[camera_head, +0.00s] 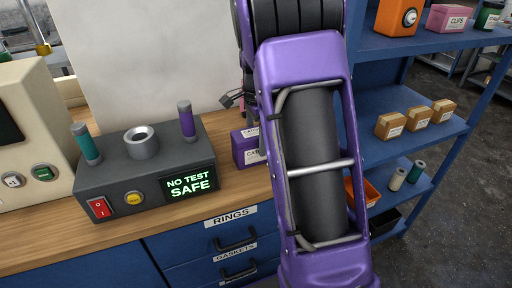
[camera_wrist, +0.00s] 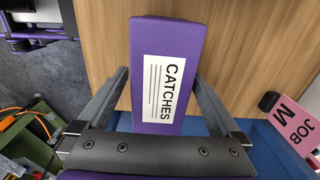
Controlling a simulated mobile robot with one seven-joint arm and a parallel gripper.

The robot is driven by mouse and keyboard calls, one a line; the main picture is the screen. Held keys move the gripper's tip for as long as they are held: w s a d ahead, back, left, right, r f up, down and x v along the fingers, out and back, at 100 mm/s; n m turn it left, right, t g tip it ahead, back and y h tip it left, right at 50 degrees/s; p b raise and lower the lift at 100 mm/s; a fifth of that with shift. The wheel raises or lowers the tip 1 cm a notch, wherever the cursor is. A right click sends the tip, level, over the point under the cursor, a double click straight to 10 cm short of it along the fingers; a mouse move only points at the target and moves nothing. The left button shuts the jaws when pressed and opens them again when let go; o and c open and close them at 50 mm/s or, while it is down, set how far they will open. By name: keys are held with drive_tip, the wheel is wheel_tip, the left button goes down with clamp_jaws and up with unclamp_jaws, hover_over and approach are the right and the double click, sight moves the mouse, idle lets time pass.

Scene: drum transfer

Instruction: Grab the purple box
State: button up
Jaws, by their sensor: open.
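The purple box (camera_head: 249,151) stands on the wooden workbench in the head view, partly hidden behind my purple arm. In the wrist view the purple box (camera_wrist: 196,45) fills the middle, with a white label reading CATCHES. My gripper (camera_wrist: 161,76) is open in the wrist view. Its two grey fingers lie on either side of the box, one left and one right, with the tips near the box's side edges. I cannot tell whether they touch it or how deep they reach. In the head view my gripper is hidden behind the arm.
On the bench (camera_head: 75,236), left of the box, is a dark tester (camera_head: 150,172) reading NO TEST SAFE, with teal and purple cylinders. A blue shelf (camera_head: 385,105) with small boxes stands right. A pink JOB card (camera_wrist: 297,123) shows at right in the wrist view.

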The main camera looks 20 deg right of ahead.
drive_tip(key=shift+f, duration=0.9)
drive_tip(key=shift+c, duration=0.3)
clamp_jaws()
